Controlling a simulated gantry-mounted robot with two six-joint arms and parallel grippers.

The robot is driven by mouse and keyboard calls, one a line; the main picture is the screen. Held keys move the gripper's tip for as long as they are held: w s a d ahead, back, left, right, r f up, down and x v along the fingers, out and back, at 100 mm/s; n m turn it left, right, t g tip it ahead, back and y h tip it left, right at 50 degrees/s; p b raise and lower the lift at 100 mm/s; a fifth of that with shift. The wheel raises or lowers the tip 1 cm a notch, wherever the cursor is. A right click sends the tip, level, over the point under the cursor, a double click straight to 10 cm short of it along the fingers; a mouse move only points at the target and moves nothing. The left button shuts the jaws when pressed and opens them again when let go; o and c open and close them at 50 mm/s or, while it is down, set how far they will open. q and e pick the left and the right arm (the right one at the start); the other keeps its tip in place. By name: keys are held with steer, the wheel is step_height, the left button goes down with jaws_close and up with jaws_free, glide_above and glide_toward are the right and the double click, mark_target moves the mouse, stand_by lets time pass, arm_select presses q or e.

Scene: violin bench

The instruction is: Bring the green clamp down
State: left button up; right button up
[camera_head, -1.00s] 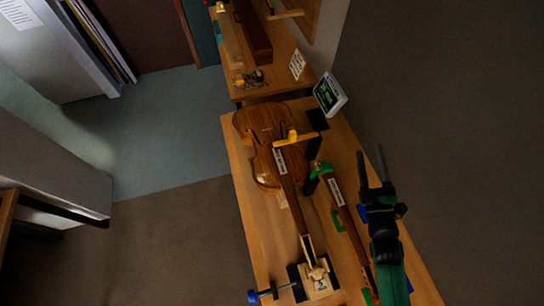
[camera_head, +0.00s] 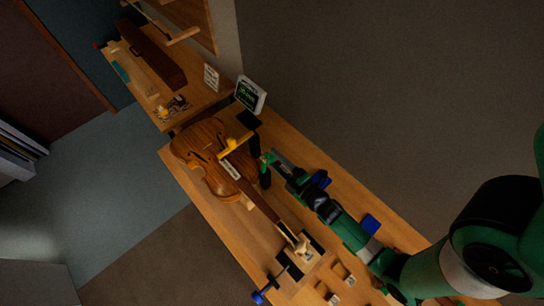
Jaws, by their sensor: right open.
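The green clamp (camera_head: 267,158) lies on the bench to the right of the violin, its green head and dark handle showing; most of its bar is hidden under my right arm. My right gripper (camera_head: 277,164) is open, its fingers close to the clamp's head; I cannot tell whether they touch it. The violin (camera_head: 203,148) lies on the bench, with a yellow clamp (camera_head: 234,146) across its body by the neck. My left gripper is not in view.
A small screen (camera_head: 250,95) stands at the bench's far edge. A neck support with a blue-knobbed clamp (camera_head: 259,296) and small wooden blocks (camera_head: 343,273) are near the front. A second bench (camera_head: 147,88) with a long brown case (camera_head: 151,54) is beyond. A blue piece (camera_head: 371,224) lies at right.

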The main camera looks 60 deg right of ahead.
steer(key=shift+x, duration=0.85)
jaws_close()
stand_by(0.8)
